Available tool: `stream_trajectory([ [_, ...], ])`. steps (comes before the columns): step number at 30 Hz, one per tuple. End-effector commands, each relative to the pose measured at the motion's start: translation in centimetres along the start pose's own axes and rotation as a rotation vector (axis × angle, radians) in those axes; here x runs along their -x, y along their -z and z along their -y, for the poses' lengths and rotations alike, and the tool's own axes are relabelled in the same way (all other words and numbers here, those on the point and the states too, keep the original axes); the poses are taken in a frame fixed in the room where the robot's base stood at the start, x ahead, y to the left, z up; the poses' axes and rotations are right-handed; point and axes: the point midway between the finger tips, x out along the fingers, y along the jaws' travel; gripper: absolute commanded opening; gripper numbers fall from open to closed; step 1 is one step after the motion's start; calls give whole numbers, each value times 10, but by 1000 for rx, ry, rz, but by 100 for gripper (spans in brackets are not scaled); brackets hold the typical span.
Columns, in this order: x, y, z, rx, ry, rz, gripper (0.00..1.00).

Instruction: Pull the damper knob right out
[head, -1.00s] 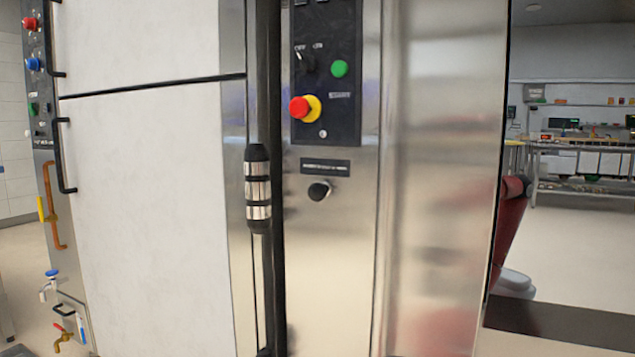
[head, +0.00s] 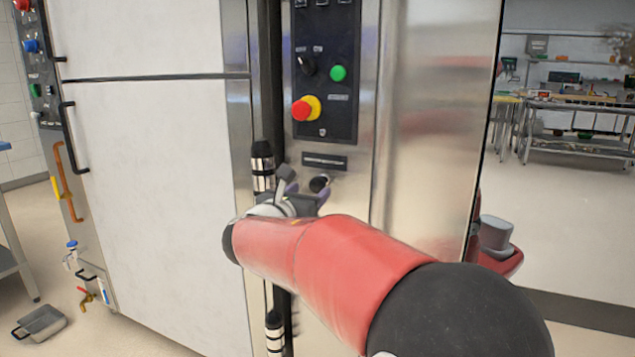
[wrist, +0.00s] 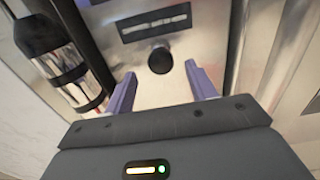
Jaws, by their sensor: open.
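The damper knob (head: 320,183) is a small round black knob on the steel panel, just below a dark label plate (head: 324,162). It also shows in the wrist view (wrist: 160,60), beyond the fingertips and roughly midway between them. My gripper (head: 303,190) is in front of the panel, at the knob's lower left in the head view. In the wrist view my gripper (wrist: 158,80) has its two purple-grey fingers spread apart with nothing between them. I cannot tell the exact gap from the fingertips to the knob.
A black and chrome door handle (head: 262,165) stands close to the left of the knob, also in the wrist view (wrist: 66,72). A red emergency button on a yellow ring (head: 306,108) and a green button (head: 338,73) sit above. Open floor lies to the right.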

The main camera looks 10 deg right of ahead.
Motion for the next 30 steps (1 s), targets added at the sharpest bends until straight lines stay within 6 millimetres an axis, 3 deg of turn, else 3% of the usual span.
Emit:
stream_trajectory([
  [3,-22,0,1,0,3,-1,56],
  [9,-46,0,1,-1,3,-1,56],
  [20,-53,0,1,-3,1,-1,56],
  [30,-52,0,1,-3,1,-2,13],
])
